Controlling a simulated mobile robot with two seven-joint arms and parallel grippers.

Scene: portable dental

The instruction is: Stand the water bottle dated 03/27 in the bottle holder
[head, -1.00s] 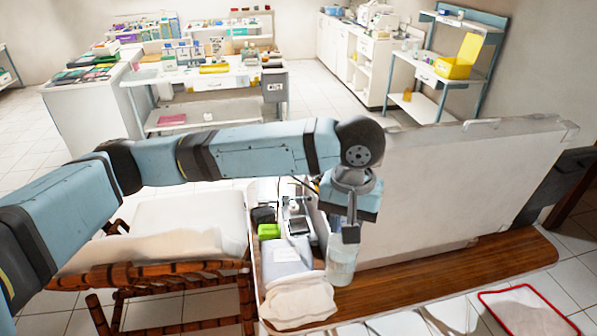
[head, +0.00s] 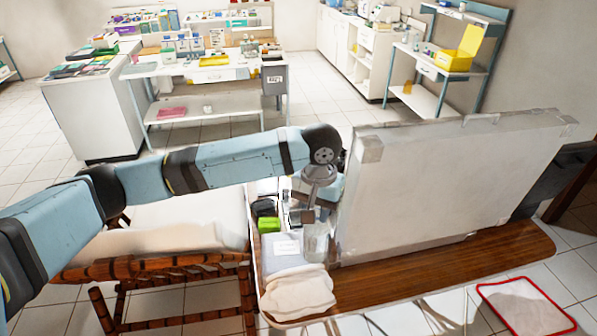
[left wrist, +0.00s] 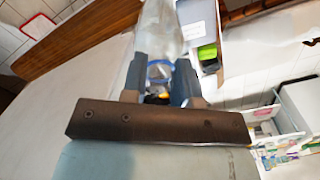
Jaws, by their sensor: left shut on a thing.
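My left gripper (head: 308,214) is shut on a clear water bottle (head: 317,244) near its top and holds it roughly upright over the wooden counter (head: 410,275). In the left wrist view the bottle (left wrist: 163,28) shows between the fingers (left wrist: 158,82), with a blue ring near its neck. The date on the bottle cannot be read. I cannot make out the bottle holder; my arm and gripper cover part of the counter behind the bottle. My right gripper is not in view.
A large pale panel (head: 450,185) stands upright right of the bottle. A green box (head: 269,225), a grey-blue pack (head: 280,252) and a folded cloth (head: 298,292) crowd the counter's left side. The wood in front of the panel is clear.

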